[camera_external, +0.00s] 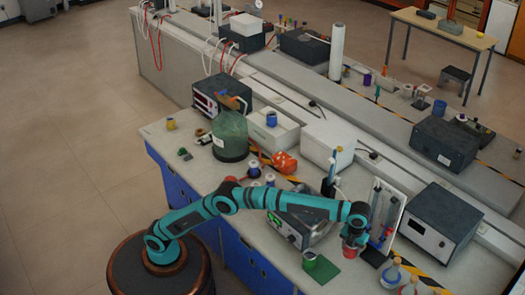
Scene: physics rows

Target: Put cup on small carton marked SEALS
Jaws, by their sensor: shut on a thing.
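My gripper (353,240) hangs at the end of my outstretched arm, over the right part of the near bench. It is shut on a small reddish thing (349,252), which looks like the cup; the fingers hide part of it. It is held just right of and behind a green mat (322,269) with a green cup-like container (309,260) on it. Whether the held thing touches anything below cannot be told. No SEALS lettering can be read in this view, so I cannot tell which box is the small carton.
A grey instrument (302,228) stands left of my gripper, under my forearm. Flasks (393,273) are at the front right. White boxes (328,138) stand farther back.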

